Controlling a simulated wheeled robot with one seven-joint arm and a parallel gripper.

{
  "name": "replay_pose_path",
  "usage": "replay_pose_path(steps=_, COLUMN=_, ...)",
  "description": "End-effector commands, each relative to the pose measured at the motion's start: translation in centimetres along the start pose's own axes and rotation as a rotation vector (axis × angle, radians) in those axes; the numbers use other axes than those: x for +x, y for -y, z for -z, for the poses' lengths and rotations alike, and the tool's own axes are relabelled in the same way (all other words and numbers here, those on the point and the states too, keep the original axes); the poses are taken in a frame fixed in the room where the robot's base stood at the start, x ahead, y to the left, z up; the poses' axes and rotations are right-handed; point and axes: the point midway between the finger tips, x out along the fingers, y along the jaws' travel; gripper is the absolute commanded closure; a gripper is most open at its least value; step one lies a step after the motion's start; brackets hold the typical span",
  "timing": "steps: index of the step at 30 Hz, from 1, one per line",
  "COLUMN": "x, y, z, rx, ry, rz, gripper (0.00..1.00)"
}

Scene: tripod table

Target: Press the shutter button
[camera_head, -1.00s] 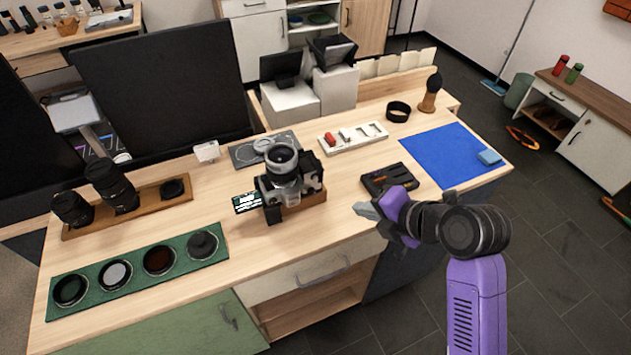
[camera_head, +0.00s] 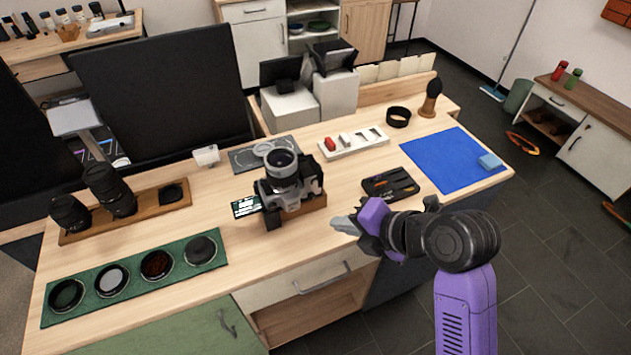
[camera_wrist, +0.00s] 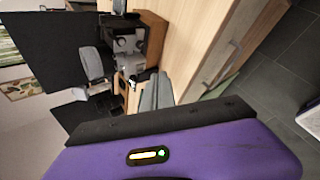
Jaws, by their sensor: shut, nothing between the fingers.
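A camera (camera_head: 290,182) with its lens pointing up stands on a small wooden block (camera_head: 304,206) in the middle of the wooden table. Its small lit screen (camera_head: 246,206) is folded out to the left. The shutter button is too small to make out. My gripper (camera_head: 336,222) is shut and empty, at the table's front edge, to the right of and nearer than the camera, apart from it. In the wrist view, the grey fingers (camera_wrist: 156,92) point towards the camera (camera_wrist: 128,42), which appears sideways.
A black tool tray (camera_head: 390,185) and a blue mat (camera_head: 450,160) lie right of the camera. A green filter tray (camera_head: 132,290) and a wooden lens tray (camera_head: 145,208) lie left. A white tray (camera_head: 353,144) lies behind. The tabletop just right of the camera is bare.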

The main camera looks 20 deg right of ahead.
Motion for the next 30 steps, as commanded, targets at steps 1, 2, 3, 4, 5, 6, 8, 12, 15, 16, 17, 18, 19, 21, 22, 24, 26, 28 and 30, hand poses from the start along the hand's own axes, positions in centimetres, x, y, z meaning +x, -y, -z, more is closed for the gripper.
replay_pose_path(steps=1, x=0.2, y=-0.3, z=-0.3, rx=0.0, ry=0.0, rz=0.001, gripper=1.0)
replay_pose_path(steps=2, x=0.4, y=-0.5, z=-0.5, rx=0.0, ry=0.0, rz=0.001, gripper=1.0)
replay_pose_path(steps=3, x=0.6, y=-0.7, z=-0.7, rx=0.0, ry=0.001, rz=0.001, gripper=1.0)
replay_pose_path(steps=4, x=0.9, y=-0.9, z=-0.9, rx=0.0, ry=0.001, rz=0.002, gripper=1.0)
replay_pose_path(steps=5, x=1.1, y=-1.1, z=-1.1, rx=-0.001, ry=0.001, rz=0.002, gripper=1.0)
replay_pose_path(steps=6, x=1.5, y=-1.4, z=-1.4, rx=-0.001, ry=0.0, rz=0.002, gripper=1.0)
replay_pose_path(steps=8, x=2.1, y=-1.9, z=-1.8, rx=-0.002, ry=0.0, rz=0.002, gripper=1.0)
replay_pose_path(steps=12, x=3.4, y=-2.8, z=-2.8, rx=-0.001, ry=0.001, rz=0.002, gripper=1.0)
replay_pose_path(steps=15, x=4.5, y=-3.1, z=-3.2, rx=-0.003, ry=0.0, rz=0.002, gripper=1.0)
replay_pose_path(steps=16, x=4.7, y=-3.2, z=-3.4, rx=-0.003, ry=-0.001, rz=0.002, gripper=1.0)
replay_pose_path(steps=17, x=4.8, y=-3.4, z=-3.5, rx=-0.004, ry=0.0, rz=0.001, gripper=1.0)
replay_pose_path(steps=18, x=5.1, y=-3.6, z=-3.7, rx=-0.003, ry=0.0, rz=0.001, gripper=1.0)
replay_pose_path(steps=19, x=5.2, y=-3.7, z=-3.8, rx=-0.002, ry=0.0, rz=0.001, gripper=1.0)
replay_pose_path(steps=21, x=5.5, y=-3.9, z=-4.0, rx=-0.001, ry=0.001, rz=0.0, gripper=1.0)
replay_pose_path(steps=22, x=5.6, y=-4.0, z=-4.1, rx=-0.001, ry=0.001, rz=0.0, gripper=1.0)
replay_pose_path(steps=24, x=5.7, y=-4.1, z=-4.1, rx=-0.001, ry=0.0, rz=0.0, gripper=1.0)
replay_pose_path(steps=26, x=5.8, y=-4.2, z=-4.2, rx=0.0, ry=0.0, rz=0.0, gripper=1.0)
replay_pose_path(steps=28, x=5.8, y=-4.2, z=-4.2, rx=0.0, ry=0.0, rz=0.0, gripper=1.0)
replay_pose_path(steps=30, x=5.8, y=-4.2, z=-4.2, rx=0.0, ry=0.0, rz=0.0, gripper=1.0)
